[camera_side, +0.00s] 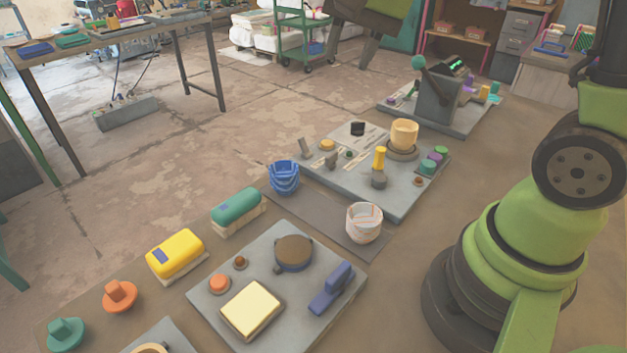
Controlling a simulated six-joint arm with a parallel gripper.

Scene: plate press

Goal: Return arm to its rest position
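My green and black arm stands at the right edge with its base on the brown work surface. Its upper part runs out of the picture at the top right, and I make out no gripper fingers. The grey plate (208,309) at the front carries a square cream pad (250,308), a round brown-topped disc (293,252), an orange button (219,283) and a blue-violet handle block (331,287). Nothing of my arm that shows touches these parts.
A blue bucket (284,177) and a white bucket (364,222) stand on a dark strip. A yellow block (175,252) and a green block (237,210) lie left. Another grey board (394,204) with a yellow cup (404,135) and a lever station (437,99) stand behind.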

